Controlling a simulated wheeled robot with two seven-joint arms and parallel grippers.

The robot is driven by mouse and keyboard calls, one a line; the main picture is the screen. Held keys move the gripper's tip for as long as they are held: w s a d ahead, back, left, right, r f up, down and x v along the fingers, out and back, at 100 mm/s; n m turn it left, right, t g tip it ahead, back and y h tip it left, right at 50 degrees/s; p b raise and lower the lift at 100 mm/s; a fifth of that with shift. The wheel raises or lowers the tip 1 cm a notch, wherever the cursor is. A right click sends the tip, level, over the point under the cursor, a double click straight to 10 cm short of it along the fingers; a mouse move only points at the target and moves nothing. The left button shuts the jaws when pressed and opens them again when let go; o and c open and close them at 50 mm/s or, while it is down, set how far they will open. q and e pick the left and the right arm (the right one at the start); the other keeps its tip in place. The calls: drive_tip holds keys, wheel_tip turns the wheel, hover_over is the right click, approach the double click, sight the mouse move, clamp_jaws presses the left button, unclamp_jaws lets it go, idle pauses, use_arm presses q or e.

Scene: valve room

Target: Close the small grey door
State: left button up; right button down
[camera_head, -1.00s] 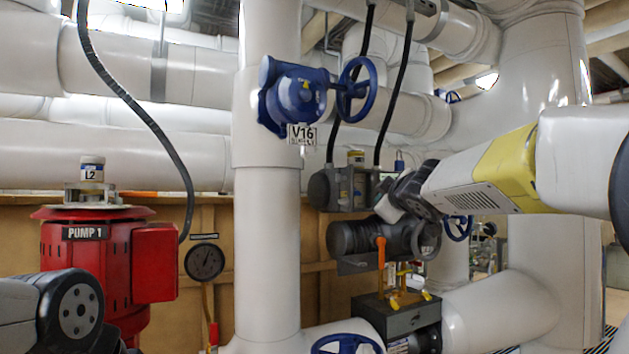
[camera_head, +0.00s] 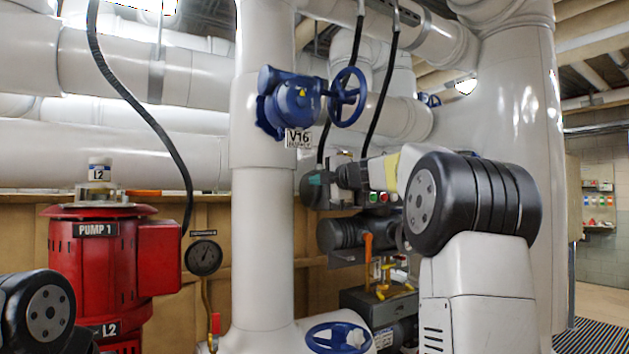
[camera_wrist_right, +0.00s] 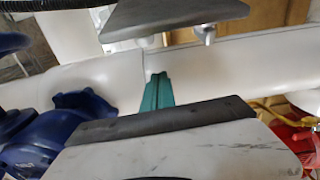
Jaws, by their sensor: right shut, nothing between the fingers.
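A flat dark grey plate with a small metal knob crosses the top of the right wrist view; it looks like the small grey door (camera_wrist_right: 170,16). I cannot clearly pick the door out in the head view. My right gripper (camera_head: 316,180) reaches in front of a grey box with green and red buttons (camera_head: 378,197), partly hiding it. Its teal fingertips (camera_wrist_right: 157,92) are together and empty in the wrist view, with a visible gap between them and the plate. Only a joint of my left arm shows at lower left; its gripper is out of frame.
A blue valve wheel (camera_head: 347,97) marked V16 sits on the white vertical pipe (camera_head: 262,240). Red pump 1 (camera_head: 95,260) stands at left. An orange-handled valve (camera_head: 368,245) and a blue handwheel (camera_head: 338,338) lie below the box. Black hoses hang above it.

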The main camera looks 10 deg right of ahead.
drive_tip(key=d, duration=0.1)
drive_tip(key=w+d, duration=0.1)
drive_tip(key=d, duration=0.1)
drive_tip(key=shift+w+d+r, duration=0.1)
drive_tip(key=shift+w+d, duration=0.05)
drive_tip(key=shift+d, duration=0.15)
idle(0.3)
